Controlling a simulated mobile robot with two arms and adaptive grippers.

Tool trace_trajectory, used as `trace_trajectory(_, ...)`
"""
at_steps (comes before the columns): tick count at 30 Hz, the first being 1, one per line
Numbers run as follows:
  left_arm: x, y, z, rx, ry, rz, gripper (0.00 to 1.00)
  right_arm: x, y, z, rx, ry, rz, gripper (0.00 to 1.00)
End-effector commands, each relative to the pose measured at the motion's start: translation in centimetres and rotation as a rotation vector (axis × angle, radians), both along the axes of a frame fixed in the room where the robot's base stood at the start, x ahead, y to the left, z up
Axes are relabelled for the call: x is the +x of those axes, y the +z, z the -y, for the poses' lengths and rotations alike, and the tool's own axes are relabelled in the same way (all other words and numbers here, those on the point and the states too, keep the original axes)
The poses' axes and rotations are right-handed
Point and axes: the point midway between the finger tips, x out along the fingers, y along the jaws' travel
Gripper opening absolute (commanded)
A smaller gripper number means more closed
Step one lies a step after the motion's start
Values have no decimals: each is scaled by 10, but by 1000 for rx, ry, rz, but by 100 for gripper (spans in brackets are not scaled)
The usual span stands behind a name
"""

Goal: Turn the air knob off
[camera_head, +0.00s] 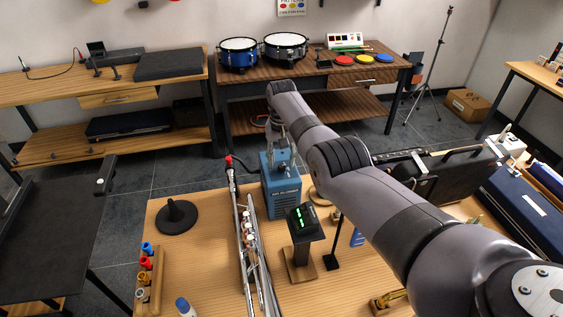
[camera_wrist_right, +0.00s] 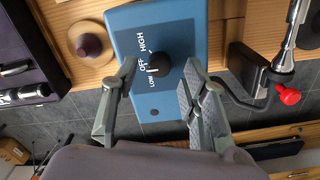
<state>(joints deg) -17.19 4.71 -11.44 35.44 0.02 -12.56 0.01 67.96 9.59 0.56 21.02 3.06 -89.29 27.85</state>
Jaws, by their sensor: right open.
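The blue air blower box (camera_head: 283,199) stands on the wooden table, under the end of my right arm. In the wrist view, its blue panel (camera_wrist_right: 192,32) has a dark round knob (camera_wrist_right: 157,68) with the labels LOW, OFF and HIGH along one side. The knob's exact setting is too small to tell. My right gripper (camera_wrist_right: 160,66) is open, with one fingertip on each side of the knob; contact is not clear. In the head view the right gripper (camera_head: 281,152) is at the box top, and the knob is hidden there. My left gripper is not in view.
A silver flute-like instrument (camera_head: 246,243) with a red-tipped end lies left of the box. A small display on a stand (camera_head: 303,220) is close in front. A black round stand (camera_head: 177,215) is at left, and an open dark case (camera_head: 453,174) at right.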

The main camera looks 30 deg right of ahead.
Motion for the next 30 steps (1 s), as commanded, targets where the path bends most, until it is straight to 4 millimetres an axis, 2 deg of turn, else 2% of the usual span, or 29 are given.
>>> trace_trajectory(3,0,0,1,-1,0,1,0,0,17,0,-1,0,4,41)
trace_trajectory(9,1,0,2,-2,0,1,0,1,65,0,0,0,5,41)
trace_trajectory(15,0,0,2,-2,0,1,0,1,96,0,0,0,4,41)
trace_trajectory(21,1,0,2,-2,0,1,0,0,106,0,0,0,1,41)
trace_trajectory(30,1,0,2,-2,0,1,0,0,106,0,0,0,1,41)
